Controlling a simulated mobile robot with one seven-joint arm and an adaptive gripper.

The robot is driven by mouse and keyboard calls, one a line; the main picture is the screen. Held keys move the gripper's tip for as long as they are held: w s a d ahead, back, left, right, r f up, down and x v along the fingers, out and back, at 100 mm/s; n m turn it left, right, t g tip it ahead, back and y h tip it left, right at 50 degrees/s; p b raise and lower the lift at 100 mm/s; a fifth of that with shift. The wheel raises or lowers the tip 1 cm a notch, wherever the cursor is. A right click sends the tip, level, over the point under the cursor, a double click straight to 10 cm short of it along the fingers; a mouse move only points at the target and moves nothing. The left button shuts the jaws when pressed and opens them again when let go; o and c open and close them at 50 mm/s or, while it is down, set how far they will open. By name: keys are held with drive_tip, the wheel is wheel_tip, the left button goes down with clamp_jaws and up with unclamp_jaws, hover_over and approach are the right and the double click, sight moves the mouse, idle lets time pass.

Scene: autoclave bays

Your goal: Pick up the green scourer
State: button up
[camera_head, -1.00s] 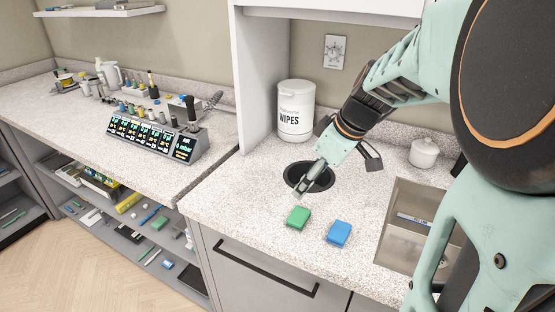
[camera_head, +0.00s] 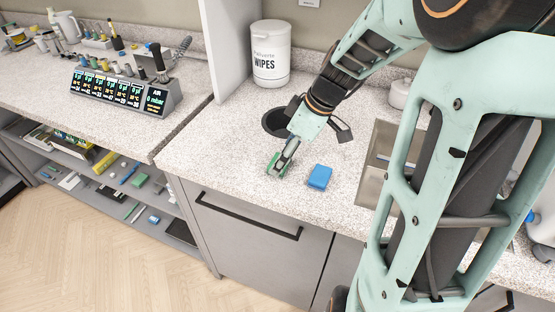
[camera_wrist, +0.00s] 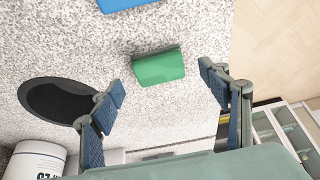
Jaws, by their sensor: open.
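The green scourer (camera_wrist: 158,67) lies flat on the speckled worktop. In the head view the scourer (camera_head: 273,161) is mostly covered by my gripper (camera_head: 281,165), which points down at it. In the wrist view my gripper (camera_wrist: 161,80) is open, with its dark blue finger pads apart. The scourer shows ahead of the fingertips, across the gap between them, and I see no finger touching it. Whether the fingertips are level with the scourer I cannot tell.
A blue sponge (camera_head: 319,177) lies just right of the scourer. A round dark opening (camera_head: 277,121) sits behind it in the worktop. A white wipes tub (camera_head: 270,55) stands at the back, and a sink (camera_head: 378,160) is on the right. The worktop's front edge is close.

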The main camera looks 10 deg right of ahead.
drive_tip(key=shift+x, duration=1.2)
drive_tip(key=c, duration=1)
drive_tip(key=shift+r, duration=0.15)
